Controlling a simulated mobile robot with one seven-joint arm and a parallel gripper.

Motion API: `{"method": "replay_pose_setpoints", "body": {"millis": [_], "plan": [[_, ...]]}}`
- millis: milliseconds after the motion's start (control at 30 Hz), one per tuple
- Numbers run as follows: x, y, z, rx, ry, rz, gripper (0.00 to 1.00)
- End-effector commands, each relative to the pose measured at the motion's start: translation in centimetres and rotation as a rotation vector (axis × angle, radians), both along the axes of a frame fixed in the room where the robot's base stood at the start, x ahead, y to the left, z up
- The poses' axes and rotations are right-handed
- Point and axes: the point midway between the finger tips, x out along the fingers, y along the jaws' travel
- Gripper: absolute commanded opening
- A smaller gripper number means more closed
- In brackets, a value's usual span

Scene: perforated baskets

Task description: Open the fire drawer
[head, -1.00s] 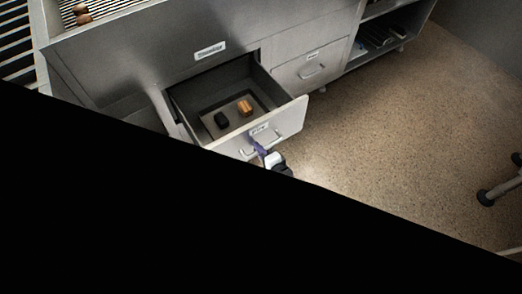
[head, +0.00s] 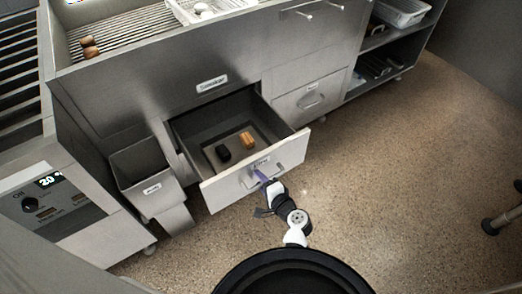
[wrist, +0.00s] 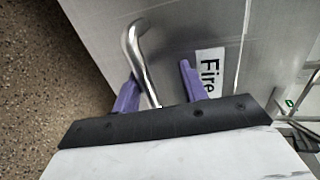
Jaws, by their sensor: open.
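The fire drawer (head: 262,172) stands pulled out from the metal cabinet in the head view. A dark block (head: 223,154) and an orange-brown block (head: 247,140) lie inside it. In the wrist view its front carries a "Fire" label (wrist: 209,72) and a bent metal bar handle (wrist: 138,52). My gripper (wrist: 157,85) is open, with purple fingers on either side of the handle bar; the left finger is close to it. In the head view my gripper (head: 262,177) is at the drawer front. The lower part of the handle is hidden behind the gripper body.
A closed drawer (head: 312,98) is right of the open one. A metal bin (head: 146,175) hangs at the left, beside a control panel (head: 57,203). An open shelf (head: 385,48) stands at the right.

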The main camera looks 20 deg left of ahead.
Motion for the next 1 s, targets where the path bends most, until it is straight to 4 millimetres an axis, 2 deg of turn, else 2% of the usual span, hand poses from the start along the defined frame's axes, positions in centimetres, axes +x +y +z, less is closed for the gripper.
{"method": "replay_pose_setpoints", "body": {"millis": [33,100,200,333,367,400,467,500,533,567,733,1000], "plan": [[1.1,0.9,5.7,0.041,-0.068,0.008,0.29],[1.1,0.9,7.6,0.041,-0.067,0.009,0.44],[1.1,0.9,10.1,0.043,-0.069,0.009,0.61],[1.2,0.9,13.3,0.042,-0.068,0.008,0.76],[1.2,0.9,14.0,0.043,-0.068,0.007,0.83],[1.2,0.9,14.8,0.042,-0.07,0.007,0.82],[1.2,0.9,15.9,0.044,-0.068,0.006,0.81],[1.2,0.8,16.5,0.042,-0.068,0.005,0.53],[1.2,0.8,16.9,0.041,-0.067,0.005,0.3],[1.2,0.8,17.1,0.04,-0.065,0.005,0.21],[1.1,0.7,17.9,0.035,-0.059,0.004,0.21],[1.1,0.6,17.8,0.032,-0.056,0.002,0.21]]}}
